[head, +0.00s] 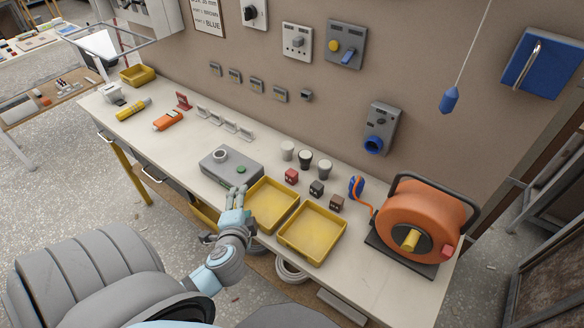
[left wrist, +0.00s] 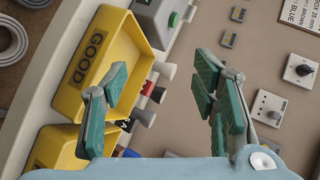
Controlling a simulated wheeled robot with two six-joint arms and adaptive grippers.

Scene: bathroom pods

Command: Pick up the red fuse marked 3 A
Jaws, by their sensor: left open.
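A small red block (head: 291,176), which looks like the red fuse, stands on the bench behind the left yellow tray (head: 252,217). Its marking is too small to read. My right gripper is not in view.
A grey box with a green button (head: 230,167) stands just behind my gripper. Pale and dark knob-like pieces (head: 305,158) stand behind the blocks. A second yellow tray (head: 313,234) is alongside. An orange cable reel (head: 420,218) fills the right end. One tray reads GOOD (left wrist: 88,58).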

